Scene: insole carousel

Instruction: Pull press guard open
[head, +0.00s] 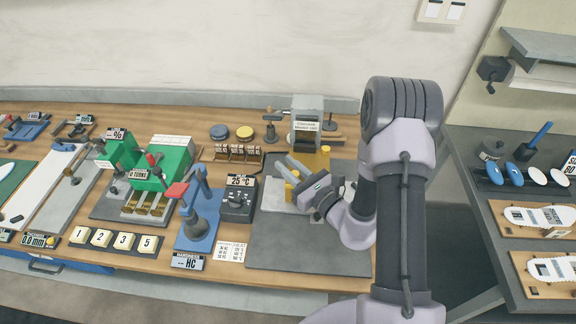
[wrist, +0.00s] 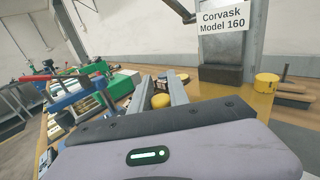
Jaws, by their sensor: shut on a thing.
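The grey press (head: 307,118) stands at the back of the bench; its label reads "Corvask Model 160" in the wrist view (wrist: 222,20). My gripper (head: 291,170) is low in front of the press, with its fingers pointing left and back. In the wrist view my gripper (wrist: 161,82) has a yellow round knob (wrist: 160,100) between its two grey fingers, and it is shut on it. Yellow also shows by the fingers in the head view. I cannot tell how the knob joins the guard, or how far the guard stands open. My wrist hides part of the area.
A black temperature box (head: 238,203) and a blue hand press (head: 198,215) stand to the left. A green machine (head: 165,165) is further left. A grey mat (head: 300,250) in front is clear. A dark side table (head: 480,185) is at the right.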

